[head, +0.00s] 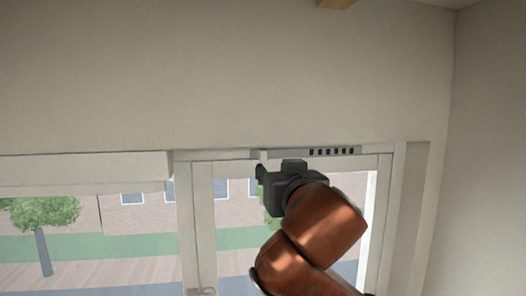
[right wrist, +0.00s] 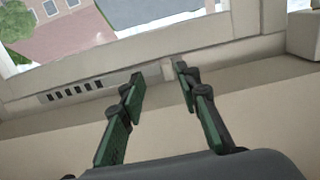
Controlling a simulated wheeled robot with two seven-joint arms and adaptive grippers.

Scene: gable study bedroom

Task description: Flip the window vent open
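The window vent (head: 285,154) is a grey strip along the top of the window frame, with a row of dark slots at its right part. A small pale tab (head: 262,156) stands at its left part. In the right wrist view the slotted vent (right wrist: 72,93) is at the left, and the tab (right wrist: 168,71) shows between the fingertips. My right gripper (head: 262,172) is just below the tab in the head view. Its two green-black fingers (right wrist: 159,73) are open with nothing held. I cannot tell whether they touch the tab. My left gripper is not in view.
A white blind box (head: 85,170) sits left of the vent at the top of the other pane. The wall (head: 220,75) above is bare, and a side wall (head: 492,150) stands at the right. A wooden beam end (head: 337,3) shows at the top.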

